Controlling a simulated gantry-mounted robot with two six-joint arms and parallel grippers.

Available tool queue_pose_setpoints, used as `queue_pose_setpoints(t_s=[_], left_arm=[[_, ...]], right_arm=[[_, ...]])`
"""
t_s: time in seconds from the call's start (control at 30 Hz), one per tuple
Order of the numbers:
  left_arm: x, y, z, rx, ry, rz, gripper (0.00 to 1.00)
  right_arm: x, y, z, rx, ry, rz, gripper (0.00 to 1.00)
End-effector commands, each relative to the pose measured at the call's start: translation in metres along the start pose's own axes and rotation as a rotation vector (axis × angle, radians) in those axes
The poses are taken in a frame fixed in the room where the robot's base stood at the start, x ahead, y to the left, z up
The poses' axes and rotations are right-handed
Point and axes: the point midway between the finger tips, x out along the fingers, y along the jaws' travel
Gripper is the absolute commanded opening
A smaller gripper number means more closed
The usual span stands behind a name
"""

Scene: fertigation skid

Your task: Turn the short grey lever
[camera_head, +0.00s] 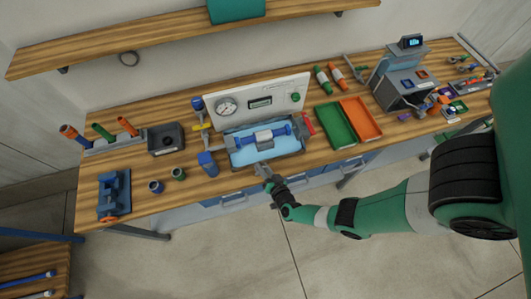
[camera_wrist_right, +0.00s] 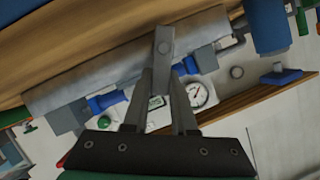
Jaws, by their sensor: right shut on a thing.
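The short grey lever (camera_wrist_right: 164,43) shows in the right wrist view as a flat grey bar with a round pin, at the front of the skid. My right gripper (camera_wrist_right: 163,72) is shut on its near end, with both fingers converging there. In the head view my right gripper (camera_head: 262,170) is at the front edge of the skid's blue tray (camera_head: 237,157), and the lever is too small to make out clearly there. The skid has a white panel with a round gauge (camera_head: 227,106) and a blue and grey horizontal pipe (camera_head: 264,137). My left gripper is not in view.
A blue canister (camera_head: 207,163) stands left of the tray. A red-handled part (camera_head: 308,124) is at its right. Green (camera_head: 336,124) and orange (camera_head: 361,117) trays lie further right. A blue vise (camera_head: 113,193) is at the far left. The floor in front is clear.

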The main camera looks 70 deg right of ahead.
Motion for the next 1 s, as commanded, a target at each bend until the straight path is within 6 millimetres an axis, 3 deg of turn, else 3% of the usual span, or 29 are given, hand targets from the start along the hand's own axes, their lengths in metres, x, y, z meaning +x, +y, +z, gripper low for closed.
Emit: queue_pose_setpoints(t_s=[0.5,1.0], left_arm=[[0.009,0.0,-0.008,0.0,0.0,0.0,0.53],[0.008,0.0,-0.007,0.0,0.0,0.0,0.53]], right_arm=[[0.002,-0.015,0.004,-0.373,-0.002,0.153,0.0],[0.002,-0.017,0.006,-0.461,-0.004,0.19,0.0]])
